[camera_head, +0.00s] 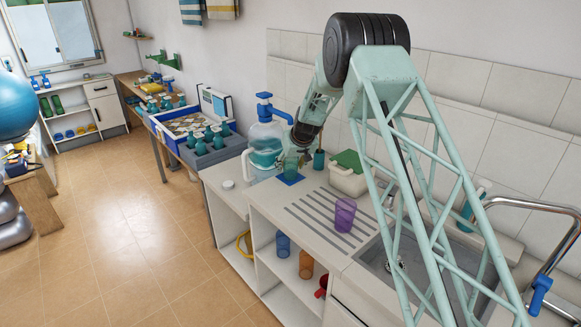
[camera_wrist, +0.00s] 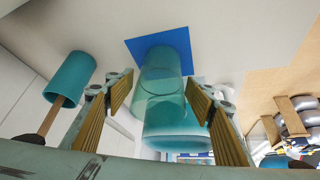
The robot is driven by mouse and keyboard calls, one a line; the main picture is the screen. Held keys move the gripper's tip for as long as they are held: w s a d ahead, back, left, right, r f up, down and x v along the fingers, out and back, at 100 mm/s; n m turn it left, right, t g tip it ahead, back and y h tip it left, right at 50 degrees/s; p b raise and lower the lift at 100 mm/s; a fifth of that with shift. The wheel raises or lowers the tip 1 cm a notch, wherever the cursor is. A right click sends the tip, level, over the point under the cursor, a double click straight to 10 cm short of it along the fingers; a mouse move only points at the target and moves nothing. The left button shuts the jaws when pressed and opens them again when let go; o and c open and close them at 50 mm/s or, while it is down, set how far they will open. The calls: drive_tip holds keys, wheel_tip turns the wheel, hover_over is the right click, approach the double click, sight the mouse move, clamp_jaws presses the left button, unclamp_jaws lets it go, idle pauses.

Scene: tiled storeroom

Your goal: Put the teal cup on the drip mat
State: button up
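The clear teal cup (camera_head: 291,162) is upright over the blue drip mat (camera_head: 290,179) on the counter. In the wrist view the cup (camera_wrist: 162,88) appears between the two fingers, with its far end over the blue mat (camera_wrist: 188,42). My gripper (camera_wrist: 160,76) is spread around the cup, and a small gap shows at the left fingertip. Contact on the right side is unclear. In the head view my gripper (camera_head: 301,137) is just above the cup, and the fingers are hard to make out.
A water jug (camera_head: 265,138) stands to the left of the mat. A purple cup (camera_head: 344,214) is on the ribbed drainer, beside the sink. The front-left counter holds a small white disc (camera_head: 228,184).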

drive_tip(key=shift+r, duration=0.15)
idle(0.3)
drive_tip(key=shift+s+r, duration=0.1)
drive_tip(key=shift+r, duration=0.25)
drive_tip(key=v, duration=1.1)
drive_tip(key=shift+p, duration=0.35)
drive_tip(key=shift+s+d+r, duration=0.15)
idle(0.4)
